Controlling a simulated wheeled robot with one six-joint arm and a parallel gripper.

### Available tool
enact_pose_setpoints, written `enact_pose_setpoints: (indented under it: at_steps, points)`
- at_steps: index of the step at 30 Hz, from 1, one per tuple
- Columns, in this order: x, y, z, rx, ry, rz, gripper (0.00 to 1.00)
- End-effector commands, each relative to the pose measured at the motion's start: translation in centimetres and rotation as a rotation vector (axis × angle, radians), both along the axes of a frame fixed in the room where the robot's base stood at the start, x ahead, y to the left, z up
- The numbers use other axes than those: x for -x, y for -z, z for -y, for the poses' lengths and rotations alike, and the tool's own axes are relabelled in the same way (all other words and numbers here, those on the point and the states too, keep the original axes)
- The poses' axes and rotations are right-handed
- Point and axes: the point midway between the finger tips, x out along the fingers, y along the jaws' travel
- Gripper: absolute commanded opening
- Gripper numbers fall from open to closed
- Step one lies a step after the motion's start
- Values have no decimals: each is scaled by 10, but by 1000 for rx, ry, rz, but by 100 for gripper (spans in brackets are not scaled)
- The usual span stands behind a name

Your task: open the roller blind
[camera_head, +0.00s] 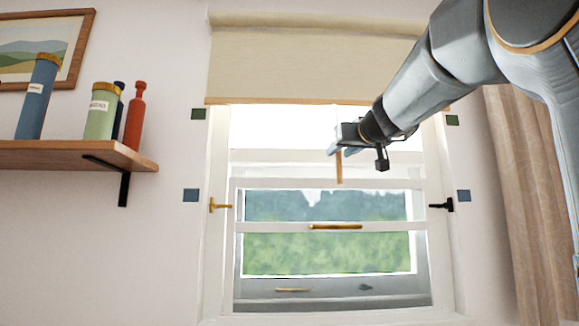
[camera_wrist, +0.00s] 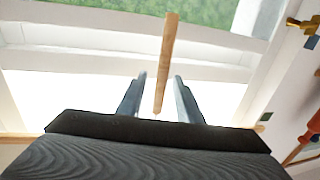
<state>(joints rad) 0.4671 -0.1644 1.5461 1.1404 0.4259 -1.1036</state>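The roller blind (camera_head: 310,62) is a beige fabric sheet with a wooden bottom bar (camera_head: 265,101), covering the upper part of the window. A thin pale cord hangs below it to a wooden pull (camera_head: 339,168). My gripper (camera_head: 334,151) is at the upper end of this pull, in front of the window. In the wrist view, my gripper's two fingers (camera_wrist: 160,77) stand apart, and the wooden pull (camera_wrist: 168,50) shows between them with a gap on each side. Whether the pull lies fully within the fingers' depth is hard to tell.
The white window has a brass handle (camera_head: 335,227) and side latches, brass left (camera_head: 220,206) and black right (camera_head: 441,206). A shelf (camera_head: 75,156) with canisters and a red bottle (camera_head: 135,117) is at left. A curtain (camera_head: 528,190) hangs at right.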

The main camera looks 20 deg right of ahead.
Motion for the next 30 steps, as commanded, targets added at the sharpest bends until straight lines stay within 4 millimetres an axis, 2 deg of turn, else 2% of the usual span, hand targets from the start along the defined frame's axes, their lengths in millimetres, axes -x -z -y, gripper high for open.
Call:
enact_pose_setpoints:
  at_steps: [3,9,13,21,23,27,30]
  points:
    - [-21,0,0,-2,-4,-3,33]
    - [-45,0,3,-1,-2,-2,33]
    - [-52,0,4,-1,0,-1,33]
    - [-53,1,6,-1,2,-2,33]
    - [-53,1,6,-1,2,-2,26]
    - [-53,1,6,-1,2,-2,2]
    - [-53,1,6,-1,2,-2,0]
